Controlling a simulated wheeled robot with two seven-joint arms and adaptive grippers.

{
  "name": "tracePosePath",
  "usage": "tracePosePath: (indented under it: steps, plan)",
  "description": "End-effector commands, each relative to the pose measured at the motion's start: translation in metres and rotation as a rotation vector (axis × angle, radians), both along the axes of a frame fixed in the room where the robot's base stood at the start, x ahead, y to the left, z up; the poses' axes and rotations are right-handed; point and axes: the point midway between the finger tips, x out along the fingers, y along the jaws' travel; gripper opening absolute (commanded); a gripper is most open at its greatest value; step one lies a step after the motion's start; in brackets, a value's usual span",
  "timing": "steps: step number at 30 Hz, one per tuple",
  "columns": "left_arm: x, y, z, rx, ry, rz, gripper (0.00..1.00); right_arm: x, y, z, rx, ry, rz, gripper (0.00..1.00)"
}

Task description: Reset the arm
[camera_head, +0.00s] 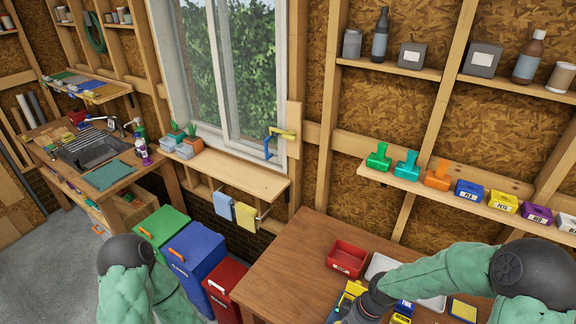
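My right arm (440,270), in a green sleeve, reaches in from the right, bent over the right end of the brown table. My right gripper (352,314) is dark and only partly in view at the bottom edge, beside the yellow and blue items on the table. Its fingertips are not clear, so I cannot tell whether it is open or holds anything. My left arm (130,275) shows only as a green sleeve and dark joint at the lower left, in front of the bins. My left gripper is out of view.
The brown table (290,270) is bare on its left part. A red tray (347,258) and a white tray (382,267) stand near my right arm. Stamps and labelled boxes line a shelf (400,182) behind. Green, blue (194,257) and red bins stand left of the table.

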Motion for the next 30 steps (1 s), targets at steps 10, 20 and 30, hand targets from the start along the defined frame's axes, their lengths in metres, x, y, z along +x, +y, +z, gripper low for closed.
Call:
tracePosePath:
  steps: [10, 20, 30]
  plan:
    - [0.000, 0.000, 0.000, 0.000, 0.000, 0.000, 0.40, -0.055, 0.039, -0.102, 0.089, 0.154, -0.509, 0.46]
    - [0.000, 0.000, 0.000, 0.000, 0.000, 0.000, 0.40, -0.101, 0.054, -0.149, 0.087, 0.246, -0.849, 0.46]
    - [0.000, 0.000, -0.029, 0.000, 0.001, 0.000, 0.40, -0.115, 0.058, -0.189, 0.077, 0.264, -0.957, 0.46]
